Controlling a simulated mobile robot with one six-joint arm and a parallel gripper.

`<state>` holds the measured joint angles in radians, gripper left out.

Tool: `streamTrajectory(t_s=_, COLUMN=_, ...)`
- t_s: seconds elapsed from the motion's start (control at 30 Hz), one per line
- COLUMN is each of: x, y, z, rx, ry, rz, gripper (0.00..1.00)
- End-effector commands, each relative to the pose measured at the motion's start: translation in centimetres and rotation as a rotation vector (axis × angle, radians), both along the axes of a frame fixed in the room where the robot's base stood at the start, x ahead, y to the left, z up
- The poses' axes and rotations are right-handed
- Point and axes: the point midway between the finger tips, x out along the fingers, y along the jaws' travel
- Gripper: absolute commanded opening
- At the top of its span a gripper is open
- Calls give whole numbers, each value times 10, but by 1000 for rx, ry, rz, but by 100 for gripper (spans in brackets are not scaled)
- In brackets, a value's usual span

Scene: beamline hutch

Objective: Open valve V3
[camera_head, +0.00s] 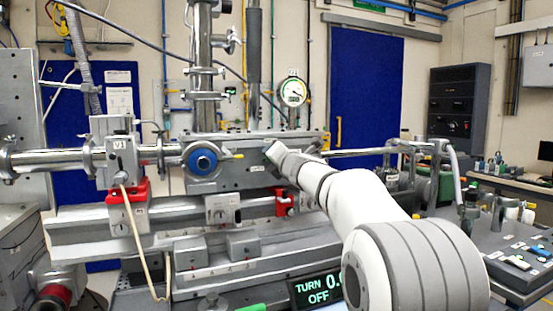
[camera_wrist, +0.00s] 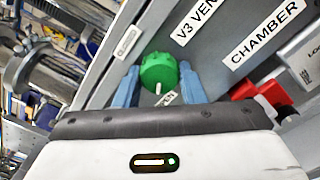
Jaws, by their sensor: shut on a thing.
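Valve V3's green round knob (camera_wrist: 158,68) is in the middle of the wrist view, on a grey panel beside a label that begins "V3 VEN". A white pointer mark shows on the knob, beside a partly covered label. My gripper (camera_wrist: 158,82) has its two blue fingers on either side of the knob and is shut on it. In the head view my white arm reaches to the grey beamline chamber (camera_head: 232,178), and the gripper's fingers and the knob cannot be made out clearly there.
A display (camera_head: 317,291) reads "TURN" and "OFF", its number partly covered by my arm. A round gauge (camera_head: 293,92) stands above. A red part (camera_wrist: 262,92) is near the gripper.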

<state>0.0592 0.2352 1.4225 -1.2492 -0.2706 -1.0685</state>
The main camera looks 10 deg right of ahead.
Motion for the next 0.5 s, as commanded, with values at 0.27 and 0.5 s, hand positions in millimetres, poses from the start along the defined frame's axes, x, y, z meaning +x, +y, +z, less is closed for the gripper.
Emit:
streamTrajectory(t_s=0.27, x=0, y=0, z=-1, rx=0, ry=1, rz=0, gripper=57)
streamTrajectory(t_s=0.5, x=0, y=0, z=-1, rx=1, ry=1, rz=1, gripper=57)
